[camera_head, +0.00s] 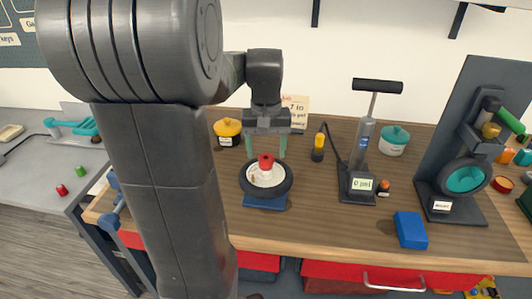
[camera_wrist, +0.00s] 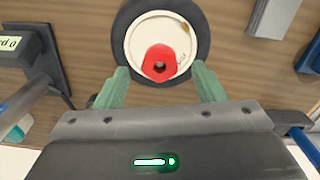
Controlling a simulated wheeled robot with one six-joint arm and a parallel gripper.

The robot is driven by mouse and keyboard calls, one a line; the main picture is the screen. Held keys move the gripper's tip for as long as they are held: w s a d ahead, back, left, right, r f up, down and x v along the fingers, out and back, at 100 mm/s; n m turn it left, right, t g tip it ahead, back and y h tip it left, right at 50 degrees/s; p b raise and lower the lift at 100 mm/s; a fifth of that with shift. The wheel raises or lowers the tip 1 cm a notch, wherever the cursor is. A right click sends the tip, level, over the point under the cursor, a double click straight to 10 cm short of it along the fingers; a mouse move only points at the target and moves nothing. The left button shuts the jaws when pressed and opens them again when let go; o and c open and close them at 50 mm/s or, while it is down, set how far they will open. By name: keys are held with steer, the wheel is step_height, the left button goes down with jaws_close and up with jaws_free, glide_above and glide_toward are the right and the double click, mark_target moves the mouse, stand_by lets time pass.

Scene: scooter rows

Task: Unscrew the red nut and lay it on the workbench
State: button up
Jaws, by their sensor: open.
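The red nut (camera_head: 266,161) sits at the centre of a small wheel (camera_head: 284,187) with a black tyre and a pale hub. The wheel lies on a blue stand (camera_head: 262,202) on the wooden workbench (camera_head: 330,226). My gripper (camera_head: 267,150) points down over the wheel with its two green fingers apart. In the wrist view the red nut (camera_wrist: 160,64) shows a hexagonal outline and a dark centre hole. It lies between and a little beyond the green fingertips (camera_wrist: 162,80), and nothing is held. Whether the fingers touch the wheel cannot be told.
A pump with a gauge (camera_head: 361,186) stands right of the wheel. A blue block (camera_head: 410,230) lies at front right. A yellow-lidded pot (camera_head: 228,131) and a teal-lidded pot (camera_head: 394,140) stand behind. A dark wheel stand (camera_head: 450,185) is at far right. Bare wood lies between wheel and blue block.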

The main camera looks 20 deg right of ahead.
steer(key=shift+f, duration=0.8)
steer(key=shift+c, duration=0.4)
steer(key=c, duration=1)
steer(key=n+p, duration=0.1)
steer(key=n, duration=0.4)
steer(key=shift+r+n+p, duration=0.15)
steer(key=shift+n+p, duration=0.15)
steer(key=shift+n, duration=0.1)
steer(key=n+p, duration=0.1)
steer(key=n, duration=0.4)
steer(key=n+p, duration=0.1)
steer(key=n, duration=0.4)
steer(key=shift+n, duration=0.3)
steer(key=n+p, duration=0.1)
steer(key=n, duration=0.4)
